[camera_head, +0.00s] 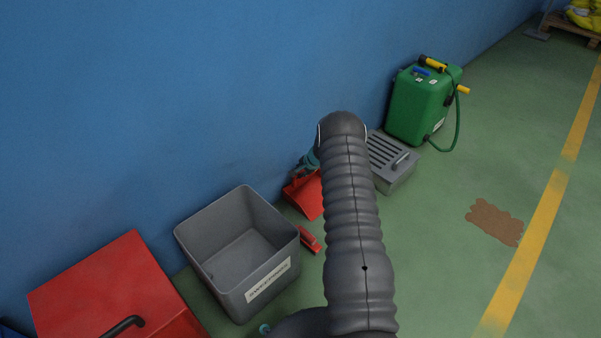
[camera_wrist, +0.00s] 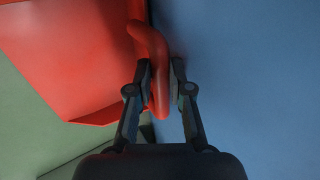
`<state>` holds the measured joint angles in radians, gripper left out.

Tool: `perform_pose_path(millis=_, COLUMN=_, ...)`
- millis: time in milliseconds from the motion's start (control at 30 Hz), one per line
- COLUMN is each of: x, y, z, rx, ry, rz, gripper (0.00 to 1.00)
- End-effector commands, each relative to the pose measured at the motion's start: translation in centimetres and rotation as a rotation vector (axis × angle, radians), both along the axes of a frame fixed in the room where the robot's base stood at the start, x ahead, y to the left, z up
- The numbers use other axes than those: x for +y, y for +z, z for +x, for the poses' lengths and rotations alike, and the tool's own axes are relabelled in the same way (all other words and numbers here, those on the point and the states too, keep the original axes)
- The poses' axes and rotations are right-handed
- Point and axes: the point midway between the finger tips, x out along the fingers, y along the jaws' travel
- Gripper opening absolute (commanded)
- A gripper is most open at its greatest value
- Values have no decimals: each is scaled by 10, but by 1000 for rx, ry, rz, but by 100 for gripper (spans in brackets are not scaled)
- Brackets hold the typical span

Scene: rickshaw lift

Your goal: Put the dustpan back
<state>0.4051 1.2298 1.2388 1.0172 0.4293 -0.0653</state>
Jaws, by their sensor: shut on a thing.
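The red dustpan (camera_head: 306,196) is beside the blue wall, partly hidden behind my arm in the head view. In the wrist view the dustpan's pan (camera_wrist: 70,55) fills the upper left, and its curved red handle (camera_wrist: 160,75) runs between my fingers. My gripper (camera_wrist: 161,82) is shut on this handle, close to the wall. I cannot tell whether the dustpan touches the floor or the wall.
An open grey bin (camera_head: 214,222) with a white label stands left of the dustpan. A small red object (camera_head: 310,240) lies beside it. A slotted grey box (camera_head: 399,178) and a green canister (camera_head: 412,112) stand right. A red chest (camera_head: 100,285) is front left. A brown patch (camera_head: 494,222) marks the open floor.

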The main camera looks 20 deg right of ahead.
Motion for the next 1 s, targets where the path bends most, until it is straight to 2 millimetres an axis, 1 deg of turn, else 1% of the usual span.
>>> perform_pose_path(millis=133, x=0, y=-3, z=0, rx=0, ry=0, rz=0, gripper=0)
perform_pose_path(millis=167, x=0, y=-2, z=0, rx=0, ry=0, rz=0, gripper=27)
perform_pose_path(millis=200, x=0, y=-2, z=0, rx=0, ry=0, rz=0, gripper=30)
perform_pose_path(millis=467, x=0, y=-1, z=0, rx=0, ry=0, rz=0, gripper=30)
perform_pose_path(millis=633, x=-2, y=6, z=-3, rx=0, ry=0, rz=0, gripper=30)
perform_pose_path(millis=767, x=-5, y=23, z=-12, rx=-1, ry=-2, rz=-1, gripper=30)
perform_pose_path(millis=1000, x=-13, y=62, z=-35, rx=-1, ry=-2, rz=-1, gripper=30)
